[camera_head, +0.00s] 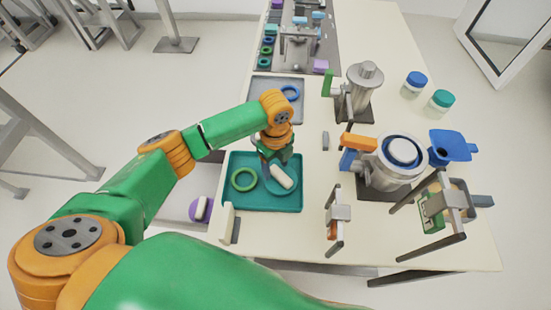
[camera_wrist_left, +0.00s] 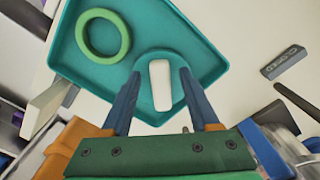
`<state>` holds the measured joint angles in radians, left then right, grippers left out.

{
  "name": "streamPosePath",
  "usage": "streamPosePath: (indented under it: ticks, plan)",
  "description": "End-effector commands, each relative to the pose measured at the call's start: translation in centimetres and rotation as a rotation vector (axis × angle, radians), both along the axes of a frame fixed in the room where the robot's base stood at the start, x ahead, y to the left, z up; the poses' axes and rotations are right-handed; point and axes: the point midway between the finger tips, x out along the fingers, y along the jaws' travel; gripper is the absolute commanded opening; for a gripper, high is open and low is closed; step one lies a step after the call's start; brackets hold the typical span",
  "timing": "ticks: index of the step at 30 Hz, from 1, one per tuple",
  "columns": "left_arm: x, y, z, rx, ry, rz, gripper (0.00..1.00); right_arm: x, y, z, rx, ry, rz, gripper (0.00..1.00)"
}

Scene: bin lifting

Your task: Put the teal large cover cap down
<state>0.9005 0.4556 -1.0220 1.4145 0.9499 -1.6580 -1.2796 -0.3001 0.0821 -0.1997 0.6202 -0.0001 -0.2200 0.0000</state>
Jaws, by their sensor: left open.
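The teal large cover cap (camera_head: 283,178) lies in the teal tray (camera_head: 275,204), its white bar handle facing up. It also shows in the left wrist view (camera_wrist_left: 160,88), where its round teal disc blends with the tray floor. My left gripper (camera_head: 277,161) is open just above the cap. In the left wrist view my left gripper's (camera_wrist_left: 161,76) two blue fingers stand on either side of the white handle, with gaps between. Whether the cap's rim lies fully flat is hard to tell. My right gripper is not in view.
A green ring (camera_head: 243,179) lies left of the cap in the tray. A grey tray (camera_head: 262,87) with a blue ring (camera_head: 290,92) stands behind. A purple cap with a white handle (camera_head: 201,209) is left of the table. Metal machines (camera_head: 392,165) stand to the right.

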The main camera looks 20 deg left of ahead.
Motion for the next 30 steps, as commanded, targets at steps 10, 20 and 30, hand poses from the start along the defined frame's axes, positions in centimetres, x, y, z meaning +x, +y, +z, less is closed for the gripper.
streamPosePath:
  ticks: [10, 20, 30]
  plan:
    - [0.1, 0.0, 9.0, -0.001, -0.006, -0.001, 0.62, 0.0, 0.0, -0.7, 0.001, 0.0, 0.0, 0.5]
    - [0.0, 0.0, 11.6, 0.0, 0.001, 0.0, 0.62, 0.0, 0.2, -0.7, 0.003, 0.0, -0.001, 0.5]
    - [0.0, 0.0, 11.5, 0.0, 0.001, 0.0, 0.62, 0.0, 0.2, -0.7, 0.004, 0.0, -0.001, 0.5]
